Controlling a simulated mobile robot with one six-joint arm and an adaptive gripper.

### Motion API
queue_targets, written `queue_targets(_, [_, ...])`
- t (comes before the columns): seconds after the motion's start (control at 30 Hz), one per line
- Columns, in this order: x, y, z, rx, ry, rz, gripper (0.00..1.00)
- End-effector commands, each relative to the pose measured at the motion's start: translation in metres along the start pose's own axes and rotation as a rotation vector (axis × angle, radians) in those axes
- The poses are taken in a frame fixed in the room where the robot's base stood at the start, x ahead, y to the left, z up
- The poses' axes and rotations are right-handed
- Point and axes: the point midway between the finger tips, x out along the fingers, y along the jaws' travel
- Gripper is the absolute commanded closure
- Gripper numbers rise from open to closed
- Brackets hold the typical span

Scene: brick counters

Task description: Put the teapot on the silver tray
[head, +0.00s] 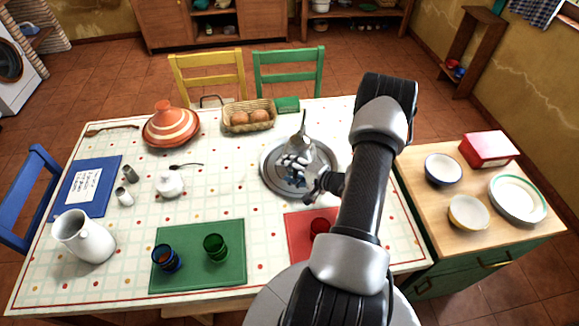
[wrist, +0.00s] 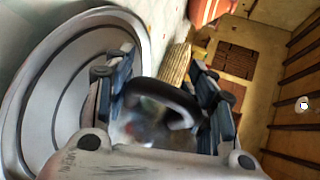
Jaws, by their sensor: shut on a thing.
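The silver tray (head: 266,182) is a round, shiny plate on the right half of the table. The silver teapot (head: 296,157) shows over the tray in the head view, with a thin part pointing up and away. I cannot tell whether it touches the tray. My gripper (head: 318,186) is at its near right side. In the wrist view, the fingers of my gripper (wrist: 165,95) are on either side of the teapot's dark curved handle (wrist: 172,92), shut on it. The tray's rim (wrist: 45,55) fills the left of that view. The teapot's underside is hidden.
A bread basket (head: 249,117) and a striped tagine (head: 170,125) stand behind and left. A red mat (head: 297,222) with a red cup (head: 320,227) and a green mat (head: 198,270) with cups lie nearer. A side counter (head: 425,210) holds bowls.

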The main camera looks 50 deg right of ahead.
Motion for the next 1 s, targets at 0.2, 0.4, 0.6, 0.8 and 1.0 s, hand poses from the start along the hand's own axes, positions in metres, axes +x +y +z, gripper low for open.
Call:
queue_targets(0.2, [0.012, 0.028, -0.002, -0.003, 0.0, -0.004, 1.0])
queue_targets(0.4, [0.013, 0.03, -0.003, -0.004, 0.001, -0.005, 1.0])
queue_targets(0.6, [0.014, 0.032, -0.003, -0.004, 0.0, -0.005, 1.0])
queue_targets(0.8, [0.014, 0.036, -0.002, 0.002, -0.001, 0.001, 0.41])
queue_targets(1.0, [0.014, 0.036, -0.002, 0.002, -0.001, 0.001, 0.4])
